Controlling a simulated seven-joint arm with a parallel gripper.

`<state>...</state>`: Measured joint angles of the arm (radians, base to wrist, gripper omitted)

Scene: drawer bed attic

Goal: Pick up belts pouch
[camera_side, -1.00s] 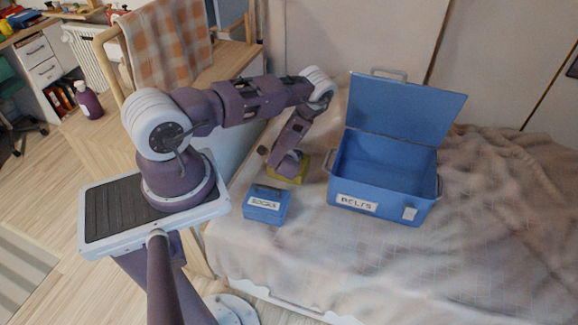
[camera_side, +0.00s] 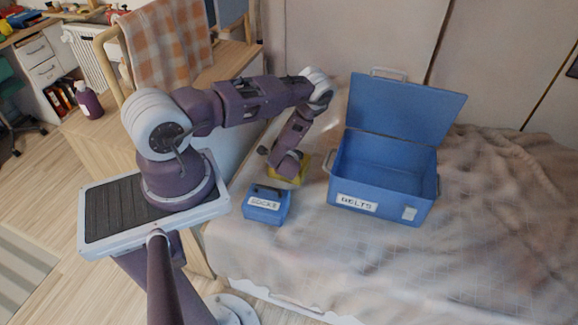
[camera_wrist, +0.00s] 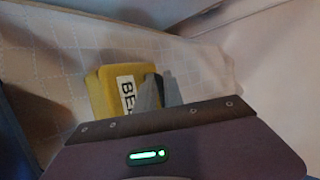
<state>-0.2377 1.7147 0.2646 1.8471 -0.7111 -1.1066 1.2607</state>
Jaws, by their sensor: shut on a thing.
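A yellow pouch (camera_side: 303,170) sits on the bed in the side view, just behind the blue box labelled SOCKS. In the wrist view the yellow pouch (camera_wrist: 104,90) shows a white label with the letters BE; the rest of the label is hidden. My gripper (camera_side: 289,172) points down at the pouch in the side view. In the wrist view a grey finger of my gripper (camera_wrist: 157,92) lies against the pouch's right part, and the gripper is shut on the pouch. I cannot tell whether the pouch is clear of the bed.
An open blue box (camera_side: 382,188) labelled BELTS stands to the right, its lid (camera_side: 405,108) raised at the back; it looks empty. A smaller blue box (camera_side: 267,206) labelled SOCKS stands in front of my gripper. The bed cover (camera_side: 480,230) is clear at the right.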

